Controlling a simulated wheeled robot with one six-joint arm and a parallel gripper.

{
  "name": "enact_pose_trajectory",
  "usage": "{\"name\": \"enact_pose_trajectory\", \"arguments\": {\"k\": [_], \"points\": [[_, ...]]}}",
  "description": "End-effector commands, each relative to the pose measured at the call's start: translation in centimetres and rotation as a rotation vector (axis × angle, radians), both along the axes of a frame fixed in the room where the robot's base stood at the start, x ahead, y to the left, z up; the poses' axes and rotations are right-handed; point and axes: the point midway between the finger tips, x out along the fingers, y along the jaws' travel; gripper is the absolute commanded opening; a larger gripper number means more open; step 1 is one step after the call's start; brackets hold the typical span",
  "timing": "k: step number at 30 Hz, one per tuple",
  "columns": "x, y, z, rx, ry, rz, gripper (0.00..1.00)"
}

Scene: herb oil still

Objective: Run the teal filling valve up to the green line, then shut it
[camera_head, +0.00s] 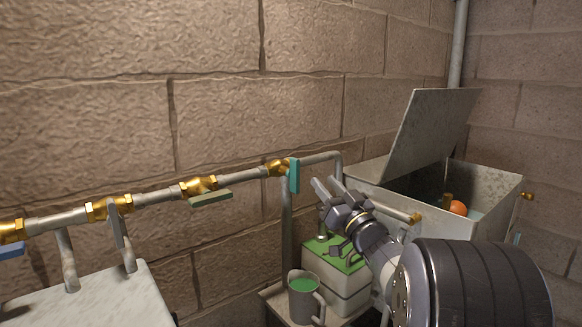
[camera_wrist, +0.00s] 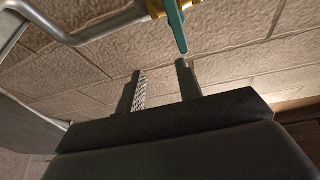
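The teal valve lever (camera_head: 294,175) hangs roughly upright at a brass valve (camera_head: 277,168) on the wall pipe, across the pipe's run. In the wrist view the teal lever (camera_wrist: 177,28) is at the top, just beyond my fingertips. My gripper (camera_head: 325,184) is to the right of the lever, apart from it. Its two fingers stand apart with nothing between them, and the wrist view shows the same gap (camera_wrist: 161,75). A grey jug (camera_head: 303,307) below the pipe shows green inside. I cannot make out a separate green line.
Left along the pipe are an olive lever (camera_head: 211,199), a grey lever (camera_head: 116,225) and a blue lever (camera_head: 10,250). A green-topped box (camera_head: 338,279) stands beside the jug under my arm. An open-lidded metal tank (camera_head: 495,190) with an orange ball (camera_head: 458,207) is at right.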

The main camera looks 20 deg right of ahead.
Motion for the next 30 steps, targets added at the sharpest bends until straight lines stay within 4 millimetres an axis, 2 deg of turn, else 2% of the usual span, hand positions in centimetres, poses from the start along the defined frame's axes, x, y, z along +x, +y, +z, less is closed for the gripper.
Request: {"name": "enact_pose_trajectory", "arguments": {"k": [3, 8, 21, 25, 30], "points": [[-0.4, 2.0, -0.4, -0.075, -0.018, 0.071, 0.34], [0.1, 2.9, -0.1, -0.098, -0.023, 0.097, 0.34], [6.7, 5.6, 3.0, -0.095, -0.023, 0.095, 0.34], [8.0, 6.0, 3.5, -0.095, -0.022, 0.093, 0.34], [8.7, 6.3, 3.7, -0.094, -0.022, 0.092, 0.34]]}}
